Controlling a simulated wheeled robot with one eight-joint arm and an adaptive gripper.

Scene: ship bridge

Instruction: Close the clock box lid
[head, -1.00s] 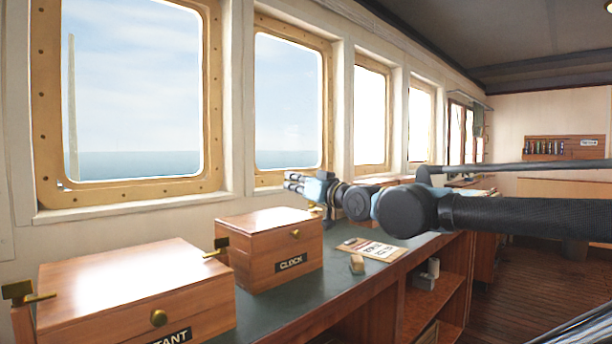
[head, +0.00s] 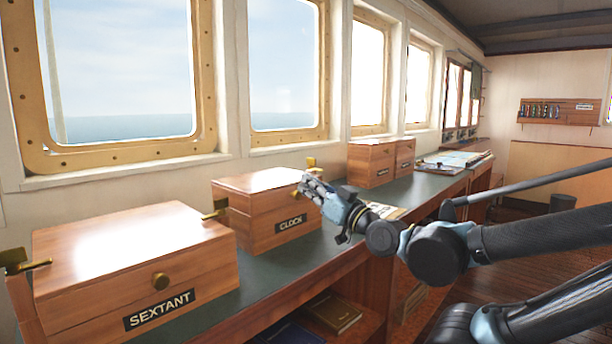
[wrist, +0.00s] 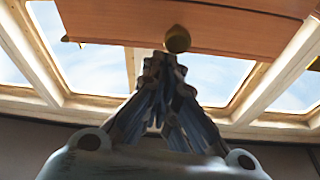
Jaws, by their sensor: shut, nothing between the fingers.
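The clock box (head: 243,228) is a reddish-brown wooden box with a dark CLOCK label (head: 291,223) on its front. Its lid (head: 262,181) lies flat and looks closed, with no gap that I can see. My gripper (head: 306,187) is at the front right of the box, its fingers together and empty, close to the lid's front edge. In the wrist view the fingertips (wrist: 163,62) are beside a round brass knob (wrist: 177,39) on a wooden face (wrist: 225,28). I cannot tell whether they touch it. In the head view the fingers largely hide the knob.
The sextant box (head: 75,285) stands closed at the near left. Another wooden box (head: 371,164) stands farther along the green counter (head: 300,255). Papers (head: 384,211) lie behind my wrist. Windows line the wall behind. A shelf with books (head: 332,314) is below the counter.

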